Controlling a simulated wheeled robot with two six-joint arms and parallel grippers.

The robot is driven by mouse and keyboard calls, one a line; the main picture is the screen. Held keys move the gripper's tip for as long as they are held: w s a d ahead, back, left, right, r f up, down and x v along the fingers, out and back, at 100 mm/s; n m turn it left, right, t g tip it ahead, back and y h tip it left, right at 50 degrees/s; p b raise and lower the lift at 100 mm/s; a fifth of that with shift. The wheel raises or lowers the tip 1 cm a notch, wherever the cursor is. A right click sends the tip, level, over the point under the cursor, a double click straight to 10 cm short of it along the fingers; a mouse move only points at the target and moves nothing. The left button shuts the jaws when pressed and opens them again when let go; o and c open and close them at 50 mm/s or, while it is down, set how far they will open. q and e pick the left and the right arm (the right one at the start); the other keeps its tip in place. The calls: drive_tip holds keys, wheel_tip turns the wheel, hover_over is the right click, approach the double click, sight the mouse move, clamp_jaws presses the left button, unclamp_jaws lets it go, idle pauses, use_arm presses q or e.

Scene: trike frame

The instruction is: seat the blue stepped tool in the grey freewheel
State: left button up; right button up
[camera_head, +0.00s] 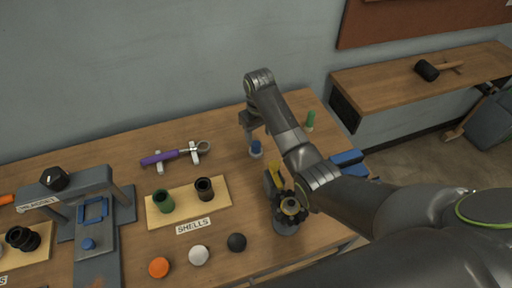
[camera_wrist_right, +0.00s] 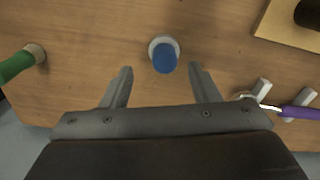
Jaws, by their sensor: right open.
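The blue stepped tool (camera_head: 256,147) stands upright near the back of the bench, on a small pale round base; it also shows in the wrist view (camera_wrist_right: 165,60). My right gripper (camera_head: 252,130) is open above it. In the wrist view the right gripper's fingertips (camera_wrist_right: 160,70) are spread on either side of the tool, with gaps on both sides and nothing held. What looks like the freewheel (camera_head: 290,206), a dark toothed ring with a brassy centre, sits on a grey round stand nearer the front. My right arm passes close beside it. My left gripper is not in view.
A yellow part (camera_head: 275,173) stands just behind the freewheel. A green-handled piece (camera_head: 310,120) stands to the right. A purple-handled tool (camera_head: 170,156) rests on pale supports at left. The shells board (camera_head: 218,208) and several coloured knobs lie left of the freewheel.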

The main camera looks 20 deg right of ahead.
sight(256, 143)
drive_tip(key=shift+w+a+f+p, duration=0.1)
drive_tip(key=shift+a+f+p, duration=0.1)
drive_tip(key=shift+f, duration=0.8)
drive_tip(key=shift+w+a+f+p, duration=0.15)
drive_tip(key=shift+f+p, duration=0.1)
drive_tip(key=shift+f, duration=0.7)
drive_tip(key=shift+w+a+f+p, duration=0.1)
drive_tip(key=shift+f+p, duration=0.1)
drive_tip(key=shift+f, duration=0.8)
drive_tip(key=c, duration=1.1)
